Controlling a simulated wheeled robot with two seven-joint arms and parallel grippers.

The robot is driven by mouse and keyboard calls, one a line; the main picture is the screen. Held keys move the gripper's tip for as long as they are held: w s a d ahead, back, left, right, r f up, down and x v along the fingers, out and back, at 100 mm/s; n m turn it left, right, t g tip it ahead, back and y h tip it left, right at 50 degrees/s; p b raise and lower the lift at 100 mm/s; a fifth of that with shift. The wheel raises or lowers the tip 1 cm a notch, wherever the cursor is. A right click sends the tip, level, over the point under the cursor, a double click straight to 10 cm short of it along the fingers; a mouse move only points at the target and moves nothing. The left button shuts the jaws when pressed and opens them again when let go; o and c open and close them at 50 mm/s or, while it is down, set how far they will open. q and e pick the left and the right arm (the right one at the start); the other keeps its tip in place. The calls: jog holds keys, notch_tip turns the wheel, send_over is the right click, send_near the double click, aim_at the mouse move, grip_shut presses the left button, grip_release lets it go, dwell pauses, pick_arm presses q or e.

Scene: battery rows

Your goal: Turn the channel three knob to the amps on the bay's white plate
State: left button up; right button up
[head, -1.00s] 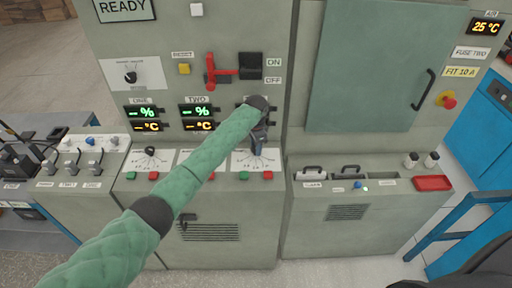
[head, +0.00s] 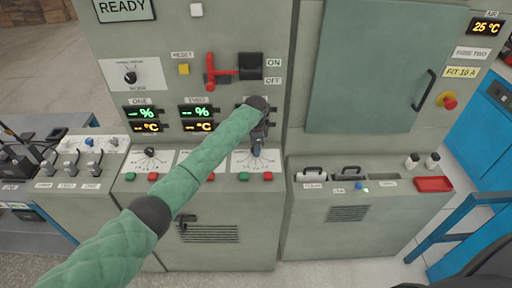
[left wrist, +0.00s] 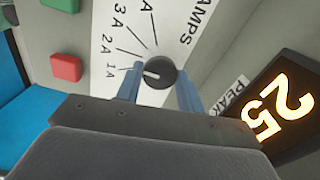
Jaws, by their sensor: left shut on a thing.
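The channel three knob (left wrist: 165,85) is black and round, with a white mark. My left gripper (left wrist: 158,80) is shut on it, a blue finger on each side. The white dial plate (left wrist: 160,30) reads 1A, 2A, 3A and AMPS; the highest marks are cut off. The knob's white mark points left, roughly toward 1A. In the head view, my left gripper (head: 257,150) is at the third dial plate (head: 240,162), and the knob is hidden. At the upper right, a pale plate (head: 471,53) reads FUSE TWO and a yellowish plate (head: 460,72) appears to read FIT 10 A. My right gripper is not in view.
My left arm covers the channel three display in the head view. A lit display (left wrist: 275,110) reading 25 is close beside the gripper in the wrist view. A red button (left wrist: 66,67) lies near the dial. The red lever (head: 222,72) stands out above.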

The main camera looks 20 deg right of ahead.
pick_arm(q)
jog(key=o, duration=1)
jog(key=shift+w+a+r, duration=0.1)
jog(key=shift+r, duration=0.05)
jog(key=shift+r+b, duration=0.35)
notch_tip(320, 180, up, 3)
jog(key=shift+f+b, duration=0.2)
jog(key=shift+b, duration=0.45)
notch_tip(320, 180, up, 3)
jog(key=shift+r+b, duration=0.1)
jog(key=shift+b, duration=0.45)
jog(key=shift+r, duration=0.6)
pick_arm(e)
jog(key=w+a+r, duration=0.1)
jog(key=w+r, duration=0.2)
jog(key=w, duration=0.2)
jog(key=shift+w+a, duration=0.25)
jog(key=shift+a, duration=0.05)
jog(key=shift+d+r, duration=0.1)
